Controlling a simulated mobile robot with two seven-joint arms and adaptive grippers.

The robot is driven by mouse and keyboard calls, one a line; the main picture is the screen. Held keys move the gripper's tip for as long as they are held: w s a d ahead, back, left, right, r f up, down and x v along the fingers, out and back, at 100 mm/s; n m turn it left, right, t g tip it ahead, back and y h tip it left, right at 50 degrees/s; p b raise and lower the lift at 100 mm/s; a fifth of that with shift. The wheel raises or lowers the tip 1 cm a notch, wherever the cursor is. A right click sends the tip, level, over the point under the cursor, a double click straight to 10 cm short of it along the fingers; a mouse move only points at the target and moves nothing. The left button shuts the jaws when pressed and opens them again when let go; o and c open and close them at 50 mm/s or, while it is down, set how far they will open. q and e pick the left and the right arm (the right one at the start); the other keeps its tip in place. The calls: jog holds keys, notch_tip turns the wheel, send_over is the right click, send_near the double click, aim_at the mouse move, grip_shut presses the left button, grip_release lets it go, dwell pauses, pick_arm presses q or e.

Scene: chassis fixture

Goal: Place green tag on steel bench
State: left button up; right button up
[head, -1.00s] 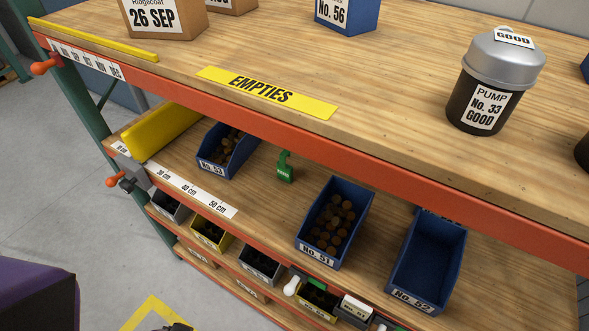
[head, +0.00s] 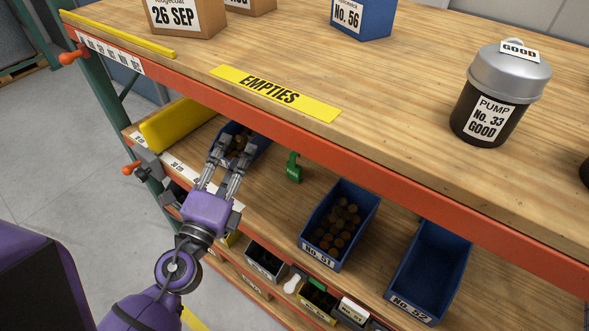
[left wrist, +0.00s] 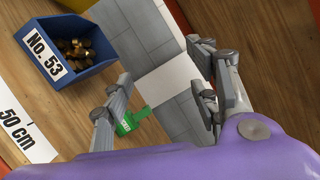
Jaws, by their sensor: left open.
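The green tag (head: 293,167) stands on the wooden middle shelf (head: 273,205), between blue bins No. 53 and No. 51. It also shows low in the left wrist view (left wrist: 131,121), partly hidden behind a finger. My left gripper (head: 234,150) is open and empty, left of the tag and in front of bin No. 53 in the head view. Its fingers are spread in the left wrist view (left wrist: 163,66). My right gripper is not in view. No steel bench can be made out.
Blue bins No. 53 (left wrist: 66,46), No. 51 (head: 325,253) and No. 52 (head: 428,270) stand on the shelf. The orange-edged upper shelf (head: 350,161) overhangs it, bearing a pump (head: 500,90) and boxes. A yellow block (head: 178,124) lies at left.

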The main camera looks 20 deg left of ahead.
pick_arm(q)
jog(key=w+d+f+m+g+h, duration=0.35)
jog(key=d+m+h, duration=0.3)
jog(key=m, duration=0.35)
jog(key=m+g, duration=0.3)
jog(key=m, duration=0.2)
send_near(291, 170)
jog(key=w+d, duration=0.2)
jog(key=shift+w+d, duration=0.2)
jog(key=shift+d, duration=0.1)
jog(key=shift+w+f+y, duration=0.2)
jog(key=shift+f+y, duration=0.05)
jog(key=shift+f, duration=0.1)
jog(key=x, duration=0.7)
jog(key=shift+w+a+f, duration=0.1)
jog(key=shift+w+a, duration=0.2)
jog(key=c, duration=1)
